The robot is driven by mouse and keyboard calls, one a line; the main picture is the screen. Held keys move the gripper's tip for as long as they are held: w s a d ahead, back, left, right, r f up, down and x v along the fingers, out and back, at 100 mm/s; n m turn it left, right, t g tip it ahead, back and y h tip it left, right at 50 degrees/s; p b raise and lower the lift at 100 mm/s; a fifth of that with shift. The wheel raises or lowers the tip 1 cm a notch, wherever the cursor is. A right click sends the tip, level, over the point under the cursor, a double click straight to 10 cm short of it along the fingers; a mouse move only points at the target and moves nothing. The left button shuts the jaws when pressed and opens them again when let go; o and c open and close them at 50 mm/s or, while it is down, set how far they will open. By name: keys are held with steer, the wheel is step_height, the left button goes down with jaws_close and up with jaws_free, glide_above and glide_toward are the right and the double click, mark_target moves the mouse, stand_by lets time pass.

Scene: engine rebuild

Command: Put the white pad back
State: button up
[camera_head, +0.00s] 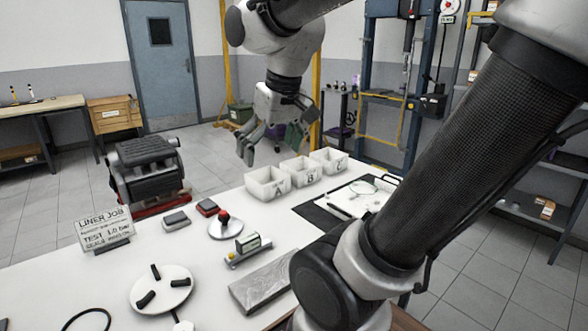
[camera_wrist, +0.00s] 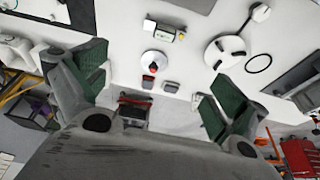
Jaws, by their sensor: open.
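A pale grey-topped pad (camera_head: 176,220) with a dark lower edge lies flat on the white table; it is the closest match to a white pad. Beside it lies a similar red pad (camera_head: 207,207). In the wrist view the pale pad (camera_wrist: 171,86) and the red pad (camera_wrist: 147,82) show between my spread fingers, farther off.
Bins marked A (camera_head: 267,184), B (camera_head: 300,172) and C (camera_head: 329,161) stand at the far edge. A red-knobbed round base (camera_head: 225,227), a level-like tool (camera_head: 248,250), a slotted disc (camera_head: 161,289), a metal slab (camera_head: 264,281), an engine block (camera_head: 147,170) and a sign (camera_head: 105,230) surround the pads.

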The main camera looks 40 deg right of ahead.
steer(key=s+d+f, duration=0.1)
steer(key=s+f, duration=0.1)
steer(key=s, duration=0.4)
steer(key=shift+s+f+t, duration=0.3)
steer(key=shift+s, duration=0.05)
